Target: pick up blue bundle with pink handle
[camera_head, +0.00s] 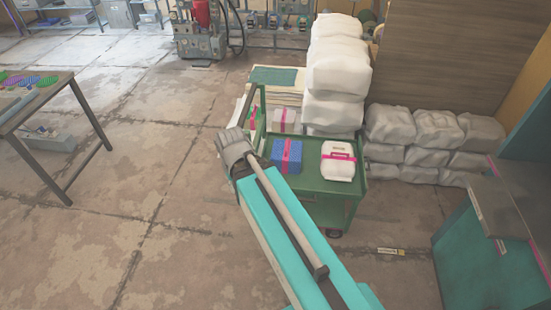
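A blue bundle (280,152) with a pink band, which may be the handle, lies on the top of a green cart (333,187). It is left of a white bundle (337,165) with a pink band, and a gap separates the two. The front of the blue bundle is close to the far end of a teal beam in the foreground.
White sacks (336,70) stand stacked behind the cart. A table (35,100) is at left. The floor between is mostly clear.

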